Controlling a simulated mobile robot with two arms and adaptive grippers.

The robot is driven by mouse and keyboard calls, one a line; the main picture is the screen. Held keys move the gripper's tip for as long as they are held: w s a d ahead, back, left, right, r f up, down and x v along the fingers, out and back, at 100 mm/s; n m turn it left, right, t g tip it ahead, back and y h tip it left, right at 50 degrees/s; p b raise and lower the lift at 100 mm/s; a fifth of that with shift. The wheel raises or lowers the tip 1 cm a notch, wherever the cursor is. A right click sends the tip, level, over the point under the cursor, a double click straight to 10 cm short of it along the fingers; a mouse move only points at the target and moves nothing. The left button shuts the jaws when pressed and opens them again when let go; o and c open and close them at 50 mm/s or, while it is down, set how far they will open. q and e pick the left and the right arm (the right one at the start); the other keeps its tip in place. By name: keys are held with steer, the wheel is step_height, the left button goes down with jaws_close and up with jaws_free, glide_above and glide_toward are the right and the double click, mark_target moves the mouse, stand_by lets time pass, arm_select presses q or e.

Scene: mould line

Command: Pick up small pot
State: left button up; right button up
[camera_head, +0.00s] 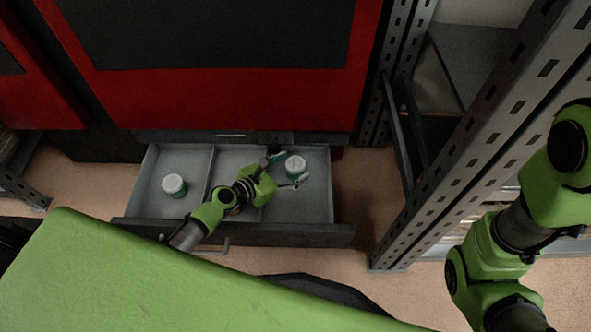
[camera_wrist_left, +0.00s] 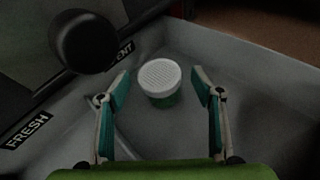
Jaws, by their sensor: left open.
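A small pot (camera_head: 295,165) with a white lid and green body stands upright in the right compartment of the open drawer (camera_head: 295,212). My left gripper (camera_head: 289,170) is open in that compartment, with its fingertips close to the pot. In the left wrist view the pot (camera_wrist_left: 160,82) sits centred just beyond and between the open fingers (camera_wrist_left: 160,85), with gaps on both sides. A second similar pot (camera_head: 174,185) stands in the left compartment. The middle compartment is partly hidden by my left arm. My right gripper is out of view; only its arm shows at the right.
The drawer's walls and dividers surround the gripper closely. A red and black machine (camera_head: 230,90) rises behind the drawer. A slotted metal rack (camera_head: 470,140) stands to the right. Labels reading FRESH (camera_wrist_left: 24,131) and one ending in ENT (camera_wrist_left: 121,51) show in the wrist view.

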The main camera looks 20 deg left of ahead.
arm_select(q)
steer(key=shift+x, duration=1.2)
steer(key=c, duration=1.3)
steer(key=shift+r, duration=0.15)
